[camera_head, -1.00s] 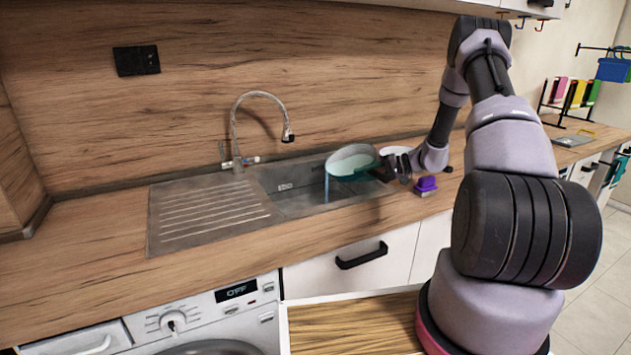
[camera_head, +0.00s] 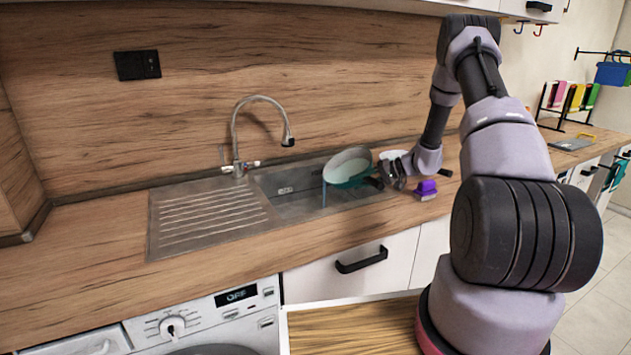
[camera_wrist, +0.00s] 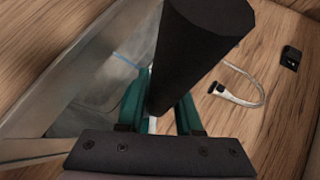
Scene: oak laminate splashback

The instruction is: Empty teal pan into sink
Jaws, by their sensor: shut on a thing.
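The teal pan (camera_head: 347,181) is held tilted over the right part of the sink (camera_head: 300,207), its pale inside partly in view. A thin blue stream (camera_head: 323,194) falls from its lower left edge into the sink; it also shows in the wrist view (camera_wrist: 125,60). My gripper (camera_head: 390,172) is to the right of the pan, shut on its black handle (camera_wrist: 203,45), which fills the upper middle of the wrist view. The pan's bottom and how much liquid is left inside are hidden.
The curved faucet (camera_head: 236,140) stands behind the sink, left of the pan. A ribbed drainboard (camera_head: 210,217) is at left. The counter at left is clear.

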